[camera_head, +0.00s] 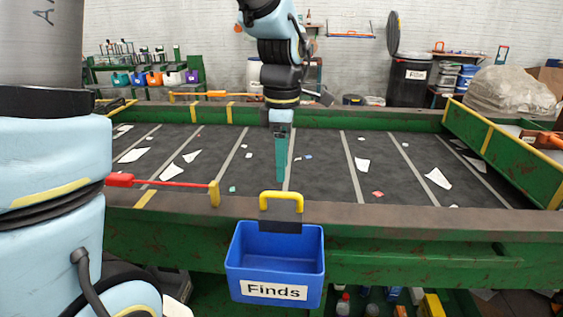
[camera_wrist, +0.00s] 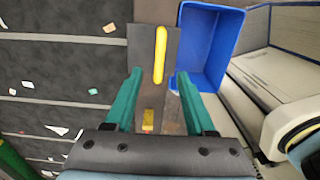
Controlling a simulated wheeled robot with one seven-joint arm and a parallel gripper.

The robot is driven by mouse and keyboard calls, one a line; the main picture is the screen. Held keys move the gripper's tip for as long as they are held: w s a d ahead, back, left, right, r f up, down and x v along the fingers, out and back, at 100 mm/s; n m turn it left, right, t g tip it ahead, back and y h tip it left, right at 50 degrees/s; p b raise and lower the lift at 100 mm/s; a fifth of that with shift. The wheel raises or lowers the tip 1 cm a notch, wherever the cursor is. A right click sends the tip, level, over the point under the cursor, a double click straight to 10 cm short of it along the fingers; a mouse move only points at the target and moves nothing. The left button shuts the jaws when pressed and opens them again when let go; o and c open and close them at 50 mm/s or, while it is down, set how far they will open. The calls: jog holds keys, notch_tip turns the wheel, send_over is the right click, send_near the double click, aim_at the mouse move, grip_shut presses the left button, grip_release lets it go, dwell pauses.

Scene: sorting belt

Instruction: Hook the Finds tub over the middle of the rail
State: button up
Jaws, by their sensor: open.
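The blue Finds tub (camera_head: 275,262) hangs upright on the outer side of the near rail (camera_head: 400,216), its white label facing me. Its dark hook plate lies across the rail top, with a yellow handle (camera_head: 281,198) above it. The tub (camera_wrist: 208,48) also shows in the wrist view, right of the handle (camera_wrist: 160,52). My gripper (camera_head: 281,180) points down near the handle, its teal fingers apart. In the wrist view my gripper (camera_wrist: 160,78) is open and empty, and the handle stands just beyond the fingertips. The exact contact under the hook plate is hidden.
A red rod (camera_head: 160,182) with a yellow block at its end lies by the near rail, left of the tub. Scraps of paper (camera_head: 438,179) lie on the dark belt (camera_head: 330,180). Bottles stand below the rail. The rail right of the tub is clear.

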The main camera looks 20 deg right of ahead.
aim_at(281, 195)
jog(key=shift+w+f+b, duration=0.1)
jog(key=shift+f+b, duration=3)
jog(key=shift+f, duration=1.25)
grip_shut()
jog(key=shift+r, duration=0.1)
jog(key=shift+a+r+p, duration=0.1)
jog(key=shift+r+p, duration=2.25)
jog(key=shift+r, duration=0.4)
jog(key=s+a+r+p, duration=0.2)
jog(key=s+r+p, duration=0.1)
jog(key=s+r, duration=0.1)
jog(key=shift+s, duration=0.4)
